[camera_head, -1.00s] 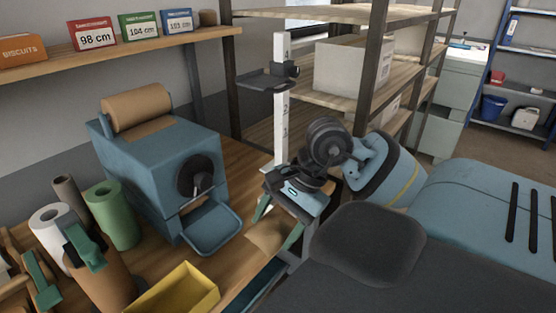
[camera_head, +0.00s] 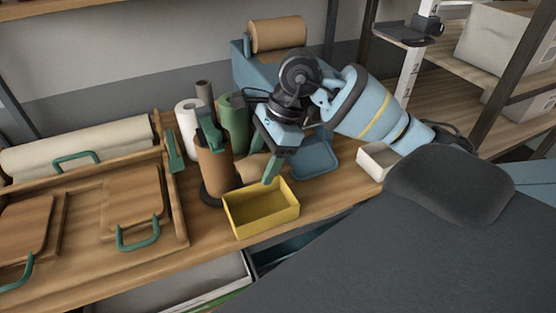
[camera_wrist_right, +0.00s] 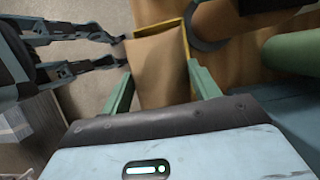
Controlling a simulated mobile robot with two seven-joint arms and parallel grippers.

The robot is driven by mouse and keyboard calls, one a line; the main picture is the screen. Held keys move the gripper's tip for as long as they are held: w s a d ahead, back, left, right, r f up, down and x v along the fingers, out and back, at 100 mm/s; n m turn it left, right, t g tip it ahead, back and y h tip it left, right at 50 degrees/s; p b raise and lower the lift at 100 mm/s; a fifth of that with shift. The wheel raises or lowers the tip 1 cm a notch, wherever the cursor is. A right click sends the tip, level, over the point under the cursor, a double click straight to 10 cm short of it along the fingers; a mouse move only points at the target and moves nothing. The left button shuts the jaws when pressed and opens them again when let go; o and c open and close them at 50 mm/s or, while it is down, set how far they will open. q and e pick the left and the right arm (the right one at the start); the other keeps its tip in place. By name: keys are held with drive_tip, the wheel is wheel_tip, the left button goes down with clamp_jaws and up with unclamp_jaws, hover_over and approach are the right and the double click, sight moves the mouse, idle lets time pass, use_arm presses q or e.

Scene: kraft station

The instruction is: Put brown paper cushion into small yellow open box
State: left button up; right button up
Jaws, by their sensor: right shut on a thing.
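In the right wrist view the cushion (camera_wrist_right: 160,70) sits between the two green fingers and covers most of the box. A yellow edge of the box (camera_wrist_right: 186,45) shows behind it. The part of the box interior that I see in the head view is empty.
A brown roll on a dark stand (camera_head: 214,170), a green roll (camera_head: 233,125) and a white roll (camera_head: 188,125) stand behind the box. A blue tray (camera_head: 315,158) and a small white box (camera_head: 377,160) are to its right. Wooden trays with green handles (camera_head: 138,232) lie left.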

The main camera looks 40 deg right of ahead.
sight(259, 169)
drive_tip(key=shift+w+a, duration=0.4)
use_arm(q)
drive_tip(key=shift+a+r, duration=0.1)
drive_tip(key=shift+r, duration=0.05)
use_arm(e)
drive_tip(key=shift+f+b, duration=0.45)
drive_tip(key=shift+f, duration=1.05)
use_arm(q)
drive_tip(key=shift+s+d+f, duration=0.25)
drive_tip(key=shift+s+f, duration=0.35)
